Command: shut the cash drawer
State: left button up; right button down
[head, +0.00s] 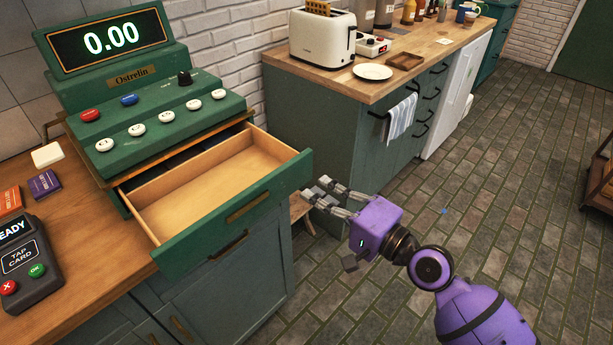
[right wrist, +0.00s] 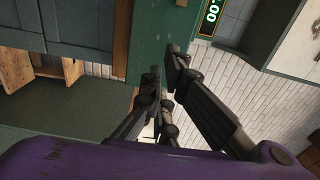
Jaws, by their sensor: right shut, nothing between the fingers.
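The green cash register (head: 145,100) stands on the wooden counter at the left, its display reading 0.00. Its cash drawer (head: 285,180) is pulled well out; the wooden inside looks empty, and the green front carries a brass plate. My right gripper (head: 316,189) is shut and empty, just to the right of the drawer front's right end. I cannot tell whether it touches the front. In the right wrist view the fingers (right wrist: 165,75) show close to a green panel (right wrist: 148,45), likely the drawer front. My left gripper is not in view.
A card reader (head: 28,262) and small boxes (head: 45,184) lie on the counter left of the drawer. A second counter (head: 400,75) with a toaster (head: 322,38) and a plate (head: 372,72) stands behind. The tiled floor at right is open.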

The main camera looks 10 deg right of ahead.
jog(key=x, duration=0.4)
jog(key=shift+w+p, duration=0.15)
jog(key=shift+p, duration=0.25)
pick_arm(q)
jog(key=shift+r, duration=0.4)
pick_arm(e)
jog(key=shift+a+f, duration=0.1)
jog(key=shift+w+a, duration=0.35)
jog(key=shift+w, duration=0.15)
send_near(242, 140)
jog(key=b+x, duration=0.1)
jog(key=x, duration=0.6)
jog(key=shift+w+a+f, duration=0.1)
jog(key=shift+w+a, duration=0.05)
jog(key=shift+a, duration=0.05)
jog(key=shift+w+a, duration=0.15)
jog(key=shift+w, duration=0.05)
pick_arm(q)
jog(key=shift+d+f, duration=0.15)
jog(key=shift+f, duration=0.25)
